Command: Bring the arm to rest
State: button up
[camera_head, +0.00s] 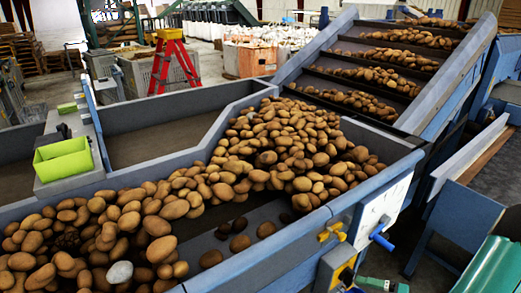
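My gripper does not show in this view, and I cannot make out my arm for sure. The potato grader fills the middle of the view, with its grey-blue hopper wall (185,112) around a large heap of potatoes (290,150). The heap runs down to the lower left, where more potatoes (130,225) and a pale grey stone-like lump (120,272) lie. An inclined conveyor (330,88) at the upper right carries rows of potatoes on its slats.
A lime-green bin (63,159) sits on the left ledge. A white panel (378,212) with a blue handle is on the near side. A green rounded part (497,268) is at the lower right. A red stepladder (173,62) and crates stand behind.

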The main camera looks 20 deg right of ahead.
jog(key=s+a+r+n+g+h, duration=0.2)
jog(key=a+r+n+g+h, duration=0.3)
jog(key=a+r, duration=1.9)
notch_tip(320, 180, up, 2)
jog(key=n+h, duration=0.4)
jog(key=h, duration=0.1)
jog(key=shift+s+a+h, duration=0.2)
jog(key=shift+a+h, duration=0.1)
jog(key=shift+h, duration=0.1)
